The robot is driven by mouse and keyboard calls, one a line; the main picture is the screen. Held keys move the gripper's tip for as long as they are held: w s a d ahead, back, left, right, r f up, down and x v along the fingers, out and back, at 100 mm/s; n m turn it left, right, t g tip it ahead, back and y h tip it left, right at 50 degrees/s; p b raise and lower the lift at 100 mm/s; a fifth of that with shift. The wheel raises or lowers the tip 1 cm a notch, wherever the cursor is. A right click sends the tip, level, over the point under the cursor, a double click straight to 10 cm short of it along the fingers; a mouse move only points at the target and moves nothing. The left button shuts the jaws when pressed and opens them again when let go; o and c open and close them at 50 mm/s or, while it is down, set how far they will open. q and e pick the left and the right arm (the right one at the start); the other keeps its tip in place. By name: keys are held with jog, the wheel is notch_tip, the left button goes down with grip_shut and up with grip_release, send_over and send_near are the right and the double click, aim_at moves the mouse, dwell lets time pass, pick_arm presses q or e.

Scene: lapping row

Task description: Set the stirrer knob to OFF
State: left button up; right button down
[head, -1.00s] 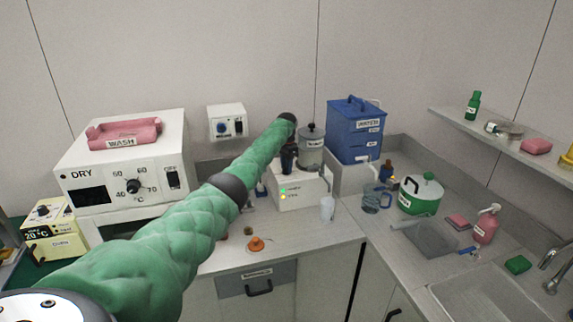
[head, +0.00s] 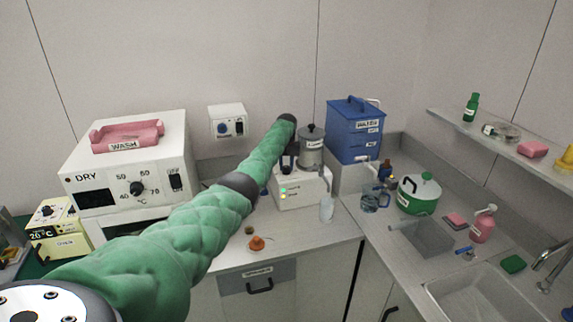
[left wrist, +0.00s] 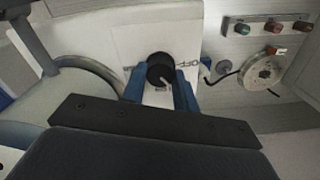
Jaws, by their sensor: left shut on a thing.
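The stirrer is a white box (head: 304,194) with a green and a yellow light, on the counter at the middle of the head view. The black round stirrer knob (left wrist: 160,70) shows in the left wrist view on a white panel, with a pale pointer mark. The word OFF is printed to its right; a smaller label at its left is too small to read. My left gripper (left wrist: 160,88) has its blue fingers either side of the knob, shut on it. In the head view the left gripper (head: 288,163) is dark and partly hidden at the stirrer. My right gripper is not in view.
A grey lidded vessel (head: 311,150) stands at the stirrer, close to my arm. A blue water tank (head: 355,132) is behind it at right. A clear bottle (head: 326,208) stands in front. A white dryer (head: 125,170) is at left. An orange item (head: 257,243) lies on the counter.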

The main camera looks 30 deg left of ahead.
aim_at(286, 167)
pick_arm(q)
jog(key=n, duration=0.2)
jog(key=shift+w+r+n+p, duration=0.1)
jog(key=shift+r+n+p, duration=0.2)
jog(key=shift+r+n, duration=0.1)
jog(key=n, duration=0.2)
jog(key=shift+n+p, duration=0.3)
jog(key=shift+n, duration=0.9)
jog(key=shift+f+n, duration=0.1)
jog(key=shift+n, duration=0.9)
jog(key=shift+n+p, duration=0.35)
jog(key=shift+n, duration=0.35)
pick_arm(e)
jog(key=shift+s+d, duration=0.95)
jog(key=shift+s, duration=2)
pick_arm(q)
jog(key=o, duration=0.8)
jog(key=shift+o, duration=0.8)
jog(key=shift+f, duration=0.1)
jog(key=shift+r+b, duration=0.35)
jog(key=shift+r, duration=0.1)
notch_tip(286, 167, up, 6)
jog(key=shift+f+b, duration=0.15)
jog(key=shift+b, duration=0.95)
jog(key=shift+r, duration=0.55)
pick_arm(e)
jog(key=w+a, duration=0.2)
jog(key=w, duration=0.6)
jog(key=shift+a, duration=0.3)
